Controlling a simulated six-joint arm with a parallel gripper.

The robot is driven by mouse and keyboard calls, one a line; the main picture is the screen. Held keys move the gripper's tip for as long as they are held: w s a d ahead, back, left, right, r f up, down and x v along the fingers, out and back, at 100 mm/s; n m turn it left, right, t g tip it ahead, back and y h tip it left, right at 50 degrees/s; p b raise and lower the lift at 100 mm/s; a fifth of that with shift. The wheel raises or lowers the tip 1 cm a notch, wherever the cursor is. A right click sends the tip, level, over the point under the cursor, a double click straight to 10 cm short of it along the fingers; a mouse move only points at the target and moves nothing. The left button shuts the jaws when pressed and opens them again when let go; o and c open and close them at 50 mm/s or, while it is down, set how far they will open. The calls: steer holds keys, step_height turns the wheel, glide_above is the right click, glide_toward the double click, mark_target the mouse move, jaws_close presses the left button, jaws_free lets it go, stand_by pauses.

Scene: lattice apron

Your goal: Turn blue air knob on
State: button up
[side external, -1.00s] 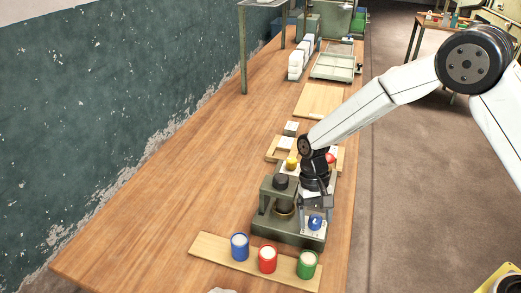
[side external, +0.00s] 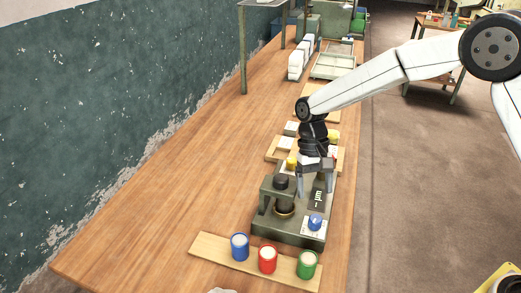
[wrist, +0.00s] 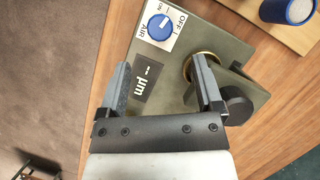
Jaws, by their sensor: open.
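The blue air knob (side external: 315,222) sits on a white label at the near right corner of the grey-green machine (side external: 263,226). In the wrist view the knob (wrist: 160,27) is fully uncovered, with OFF, ON and AIR printed around it. A short white mark on the knob runs diagonally toward the upper right; I cannot tell which setting it indicates. My gripper (side external: 314,196) is open and empty, above the machine and behind the knob. In the wrist view the two fingers (wrist: 159,65) are well apart, with the knob beyond the fingertips, untouched.
A black round part (side external: 281,181) stands on the machine left of my gripper. Blue (side external: 240,247), red (side external: 267,260) and green (side external: 307,265) cups stand on a wooden board in front. The table's left side is clear.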

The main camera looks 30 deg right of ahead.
mark_target(316, 218)
steer(key=shift+s, duration=0.1)
steer(key=shift+s+a+r+t+h, duration=0.1)
steer(key=shift+s+a+t+h, duration=0.1)
steer(key=shift+s+t, duration=0.3)
steer(key=shift+s+a+r+t+h, duration=0.1)
steer(key=shift+s+t+h, duration=0.1)
steer(key=shift+s+t, duration=0.3)
steer(key=shift+s+a+r+t, duration=0.15)
steer(key=shift+s+t, duration=0.45)
steer(key=shift+t, duration=0.5)
steer(key=shift+f, duration=3.95)
steer(key=shift+c, duration=0.2)
jaws_close()
